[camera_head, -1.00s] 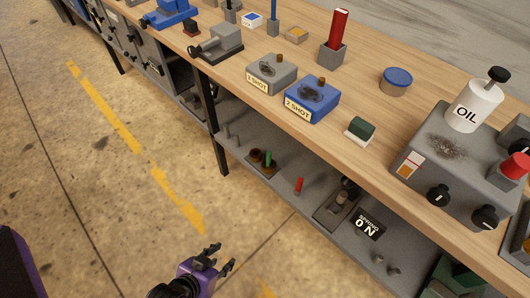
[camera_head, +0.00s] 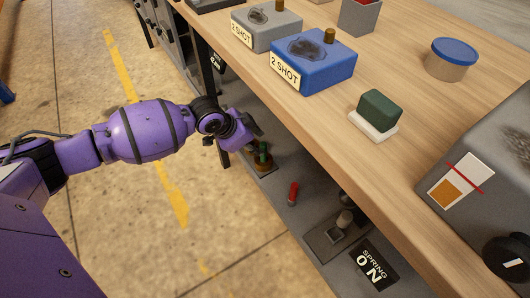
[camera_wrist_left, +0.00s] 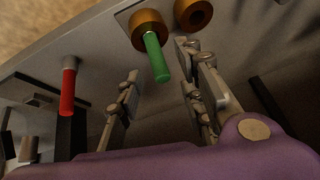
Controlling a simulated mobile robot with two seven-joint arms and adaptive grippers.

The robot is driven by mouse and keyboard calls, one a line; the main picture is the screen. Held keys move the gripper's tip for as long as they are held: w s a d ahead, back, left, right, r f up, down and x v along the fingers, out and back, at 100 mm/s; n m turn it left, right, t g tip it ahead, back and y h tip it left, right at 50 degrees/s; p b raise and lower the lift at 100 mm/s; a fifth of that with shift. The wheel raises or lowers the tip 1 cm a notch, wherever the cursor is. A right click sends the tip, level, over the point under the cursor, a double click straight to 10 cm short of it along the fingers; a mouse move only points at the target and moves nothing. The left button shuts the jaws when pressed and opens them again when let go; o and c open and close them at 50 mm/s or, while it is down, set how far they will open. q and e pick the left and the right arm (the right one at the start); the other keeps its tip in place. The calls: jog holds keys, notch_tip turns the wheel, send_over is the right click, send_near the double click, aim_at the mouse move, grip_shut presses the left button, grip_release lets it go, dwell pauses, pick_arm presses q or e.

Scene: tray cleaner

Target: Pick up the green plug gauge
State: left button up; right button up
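My left gripper (camera_head: 240,141) reaches in under the bench edge. In the left wrist view its two fingers (camera_wrist_left: 162,92) are spread wide, with nothing held. The green handle is ahead of the gap between them, apart from both. My right gripper is not in view.
The wooden bench top (camera_head: 400,180) overhangs the shelf. A dark bench leg (camera_head: 217,85) stands near the gripper.

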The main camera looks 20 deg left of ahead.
aim_at(264, 149)
pick_arm(q)
jog(key=b+x, duration=0.1)
jog(key=x, duration=0.2)
jog(key=b+x, duration=0.1)
jog(key=x, duration=0.1)
jog(key=shift+d+f, duration=0.35)
jog(key=shift+f, duration=0.05)
jog(key=shift+w+f, duration=0.2)
jog(key=shift+d, duration=0.1)
jog(key=shift+r, duration=0.1)
grip_shut()
